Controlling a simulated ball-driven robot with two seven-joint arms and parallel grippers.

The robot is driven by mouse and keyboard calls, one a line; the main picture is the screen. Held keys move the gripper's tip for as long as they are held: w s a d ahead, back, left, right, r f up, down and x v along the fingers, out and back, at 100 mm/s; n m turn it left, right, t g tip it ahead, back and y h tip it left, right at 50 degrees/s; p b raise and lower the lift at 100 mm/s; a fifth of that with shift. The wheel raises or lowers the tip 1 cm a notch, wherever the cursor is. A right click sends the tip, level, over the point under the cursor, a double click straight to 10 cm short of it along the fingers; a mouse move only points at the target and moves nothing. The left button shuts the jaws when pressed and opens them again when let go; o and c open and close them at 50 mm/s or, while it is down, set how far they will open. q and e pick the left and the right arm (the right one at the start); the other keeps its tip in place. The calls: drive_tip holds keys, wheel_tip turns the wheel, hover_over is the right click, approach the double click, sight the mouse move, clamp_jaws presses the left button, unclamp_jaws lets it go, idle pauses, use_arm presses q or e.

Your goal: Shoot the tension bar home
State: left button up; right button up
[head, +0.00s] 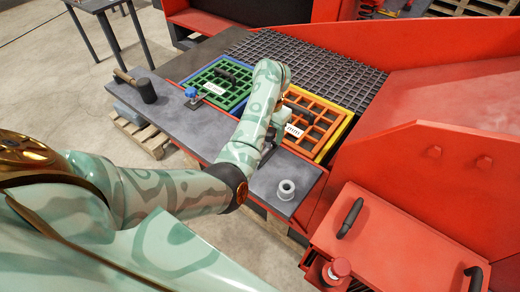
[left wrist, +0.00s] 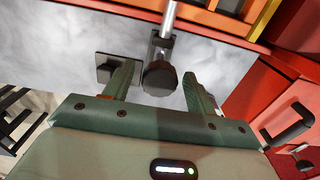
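In the left wrist view a bright metal bar (left wrist: 169,20) runs through a dark bracket on the grey ledge and ends in a black faceted knob (left wrist: 160,78). I take this to be the tension bar. My left gripper (left wrist: 158,88) is open, one finger on each side of the knob, with visible gaps on both sides. Whether the knob lies at fingertip depth is hard to tell. In the head view my left arm reaches over the ledge by the orange grid (head: 318,125); it hides the bar, and the left fingertips are not clear there. My right gripper is not in view.
A dark square block (left wrist: 104,68) sits left of the knob. A red box with black handles (head: 400,240) stands at right.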

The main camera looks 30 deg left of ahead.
use_arm(q)
wheel_tip(320, 180, up, 7)
drive_tip(key=p, duration=0.6)
drive_tip(key=shift+r+p, duration=0.1)
drive_tip(key=shift+p, duration=0.3)
